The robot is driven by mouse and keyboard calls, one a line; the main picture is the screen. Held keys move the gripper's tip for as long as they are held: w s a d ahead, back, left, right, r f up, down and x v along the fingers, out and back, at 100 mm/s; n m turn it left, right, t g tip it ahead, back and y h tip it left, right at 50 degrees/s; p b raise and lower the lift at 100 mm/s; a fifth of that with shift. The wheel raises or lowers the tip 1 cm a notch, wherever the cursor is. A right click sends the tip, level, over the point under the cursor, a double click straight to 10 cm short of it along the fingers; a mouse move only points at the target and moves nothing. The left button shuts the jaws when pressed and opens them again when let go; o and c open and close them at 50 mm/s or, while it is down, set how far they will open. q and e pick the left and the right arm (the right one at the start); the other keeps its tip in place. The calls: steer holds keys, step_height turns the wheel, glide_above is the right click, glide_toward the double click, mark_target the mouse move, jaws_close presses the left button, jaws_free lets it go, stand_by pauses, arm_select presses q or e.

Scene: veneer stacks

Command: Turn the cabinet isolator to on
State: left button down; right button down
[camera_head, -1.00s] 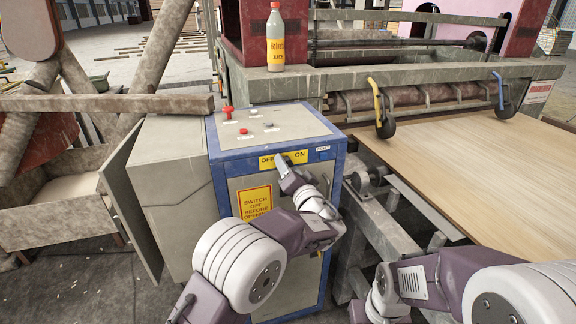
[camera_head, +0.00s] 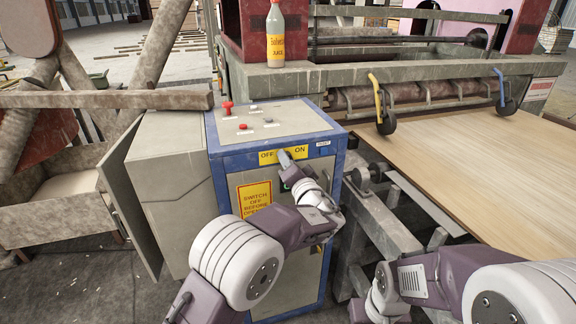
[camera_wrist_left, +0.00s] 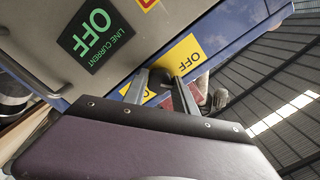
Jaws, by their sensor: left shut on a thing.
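The cabinet (camera_head: 300,205) is grey with blue edges. Its isolator sits on a yellow plate (camera_head: 267,157) marked OFF at the left and ON at the right. My left gripper (camera_head: 286,157) is at the isolator, between the two words, and mostly hides the handle. In the left wrist view the gripper's fingers (camera_wrist_left: 160,88) are shut on the dark isolator handle (camera_wrist_left: 158,78), beside the yellow plate (camera_wrist_left: 187,54). A dark display (camera_wrist_left: 95,40) reads LINE CURRENT OFF in green. My right arm shows at the lower right, with its gripper out of view.
A juice bottle (camera_head: 275,38) stands on the machine ledge behind the cabinet. A red button (camera_head: 227,107) rises from the cabinet top. A yellow warning sign (camera_head: 255,198) is on the front. A wooden sheet (camera_head: 480,170) lies on the machine bed at right.

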arm_select(q)
steer(key=m+b, duration=0.3)
steer(key=m, duration=1.3)
steer(key=shift+f+m, duration=0.1)
steer(key=shift+m, duration=0.3)
stand_by(0.3)
steer(key=c, duration=1)
jaws_free()
steer(key=v, duration=0.9)
